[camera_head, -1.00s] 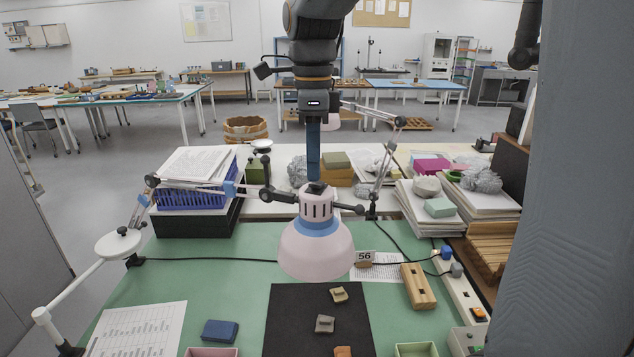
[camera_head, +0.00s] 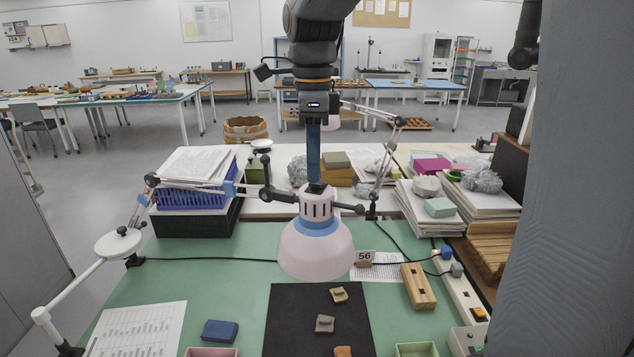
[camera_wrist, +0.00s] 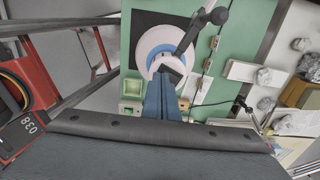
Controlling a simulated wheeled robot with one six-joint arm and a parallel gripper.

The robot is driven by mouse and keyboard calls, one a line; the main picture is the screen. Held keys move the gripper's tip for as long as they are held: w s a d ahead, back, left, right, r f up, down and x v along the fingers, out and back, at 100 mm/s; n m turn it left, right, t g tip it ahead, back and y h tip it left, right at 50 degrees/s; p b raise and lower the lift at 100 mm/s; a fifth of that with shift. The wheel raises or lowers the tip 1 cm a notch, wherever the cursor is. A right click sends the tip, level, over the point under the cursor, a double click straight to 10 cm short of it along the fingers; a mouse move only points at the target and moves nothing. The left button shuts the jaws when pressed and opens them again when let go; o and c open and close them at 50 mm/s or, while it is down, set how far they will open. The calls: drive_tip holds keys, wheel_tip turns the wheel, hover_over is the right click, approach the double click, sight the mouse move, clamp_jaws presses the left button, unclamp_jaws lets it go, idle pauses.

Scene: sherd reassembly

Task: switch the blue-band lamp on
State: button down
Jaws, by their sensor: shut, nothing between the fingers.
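The blue-band lamp (camera_head: 316,252) has a pale pinkish-white shade with a blue ring and a slotted neck. In the wrist view the fingers (camera_wrist: 163,82) end at the dark cap over the lamp's shade (camera_wrist: 148,46). I cannot tell whether they touch it.
A dark mat (camera_head: 285,325) holds several small sherds. A blue crate with papers (camera_head: 190,199) stands at the back left, and stacked papers (camera_head: 458,228) at the back right. A wooden block (camera_head: 417,286) and a power strip (camera_head: 464,296) lie on the right. Another lamp's jointed arm (camera_head: 384,165) stands behind.

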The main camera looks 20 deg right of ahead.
sight(314, 187)
drive_tip(key=shift+f, duration=0.75)
idle(0.3)
drive_tip(key=shift+r, duration=0.1)
wheel_tip(314, 187, up, 7)
drive_tip(key=p, duration=0.5)
idle(0.4)
